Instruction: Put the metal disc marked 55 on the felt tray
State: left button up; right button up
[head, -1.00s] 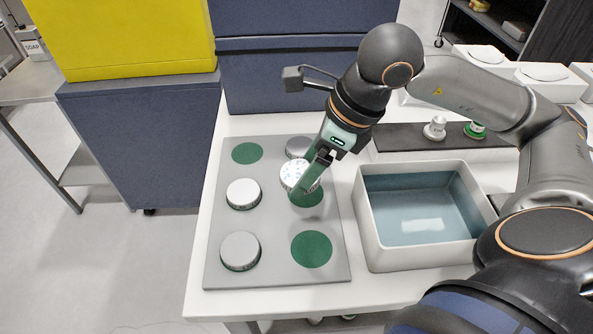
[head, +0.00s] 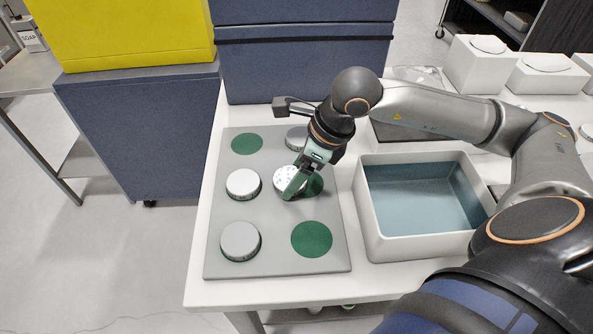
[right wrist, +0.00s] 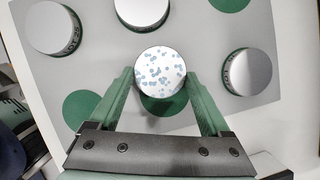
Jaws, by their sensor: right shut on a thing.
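My right gripper (head: 296,186) is shut on a round disc with a white top and blue speckles (head: 288,178). In the right wrist view the speckled disc (right wrist: 160,72) sits between the two green fingers (right wrist: 161,88). It partly covers a green circle (head: 316,184) on the grey board and is offset from it; its height above the board is hard to judge. I cannot read a number on it. The felt tray, a white-walled box with a blue lining (head: 420,212), stands empty to the right of the board. My left gripper is not in view.
The grey board (head: 275,265) also holds plain metal discs at left middle (head: 243,184), left front (head: 240,241) and right back (head: 297,137). Bare green circles show at left back (head: 247,144) and right front (head: 312,239). White blocks (head: 487,65) stand at the back right.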

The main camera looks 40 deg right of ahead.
jog(key=shift+f, duration=0.25)
jog(key=o, duration=1.1)
jog(key=shift+r, duration=0.1)
jog(key=shift+d+r, duration=0.1)
jog(key=shift+r, duration=0.35)
jog(key=v, duration=1.1)
jog(key=shift+s+d+r+p, duration=0.1)
jog(key=shift+s+r+p, duration=0.05)
jog(key=shift+r+p, duration=0.15)
jog(key=shift+f, duration=0.1)
